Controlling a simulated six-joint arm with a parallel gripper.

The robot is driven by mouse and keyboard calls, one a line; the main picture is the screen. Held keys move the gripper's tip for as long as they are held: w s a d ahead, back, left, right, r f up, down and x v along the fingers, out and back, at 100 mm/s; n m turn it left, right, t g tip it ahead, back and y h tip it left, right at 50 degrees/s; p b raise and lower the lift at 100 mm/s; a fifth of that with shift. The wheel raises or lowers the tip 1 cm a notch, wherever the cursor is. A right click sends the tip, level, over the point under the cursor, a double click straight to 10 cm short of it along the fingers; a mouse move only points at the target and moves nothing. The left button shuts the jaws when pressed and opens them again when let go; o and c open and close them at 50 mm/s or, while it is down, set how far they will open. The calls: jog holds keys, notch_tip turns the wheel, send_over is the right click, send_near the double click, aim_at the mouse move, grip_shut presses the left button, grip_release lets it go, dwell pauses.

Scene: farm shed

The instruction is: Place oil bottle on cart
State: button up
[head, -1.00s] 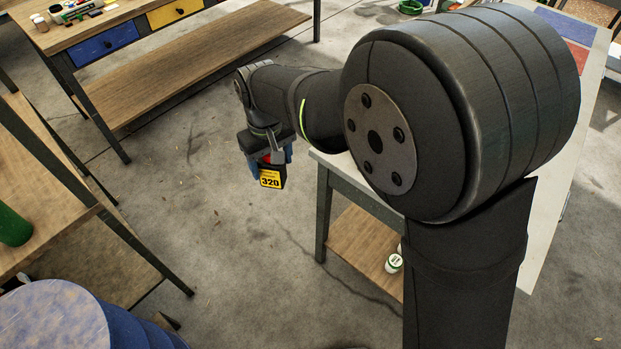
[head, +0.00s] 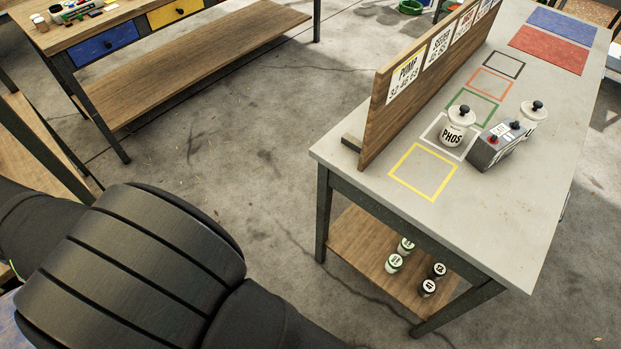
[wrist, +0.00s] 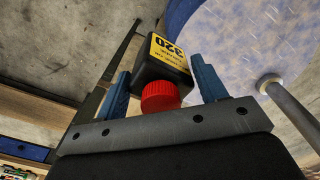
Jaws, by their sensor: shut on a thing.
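The oil bottle (wrist: 166,62) is black with a red cap and a yellow label reading 320. In the wrist view it sits between the two blue fingers of my gripper (wrist: 158,78), which is shut on it. The cap end is nearest the camera. In the head view my arm bends off to the left, and the gripper and bottle are out of sight. I cannot tell for sure which thing is the cart; a wooden-topped stand (head: 28,150) shows at the left edge, partly hidden by my arm.
A blue drum with a speckled top (wrist: 235,40) is behind the bottle, with a grey post (wrist: 290,112) at right. A grey-topped table (head: 430,225) holds a PHOS jar (head: 456,128) and a label board (head: 400,100). A workbench (head: 200,60) stands at the back; open floor lies between.

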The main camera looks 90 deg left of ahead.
jog(key=shift+s+d+f, duration=1.55)
jog(key=shift+s+f, duration=0.05)
jog(key=shift+f, duration=0.2)
jog(key=shift+s+d+f, duration=1.5)
jog(key=shift+s+f, duration=0.15)
jog(key=shift+f, duration=0.15)
jog(key=shift+s+d+f, duration=1.55)
jog(key=shift+s+f, duration=0.05)
jog(key=shift+f, duration=0.2)
jog(key=shift+f, duration=0.15)
jog(key=o, duration=1.1)
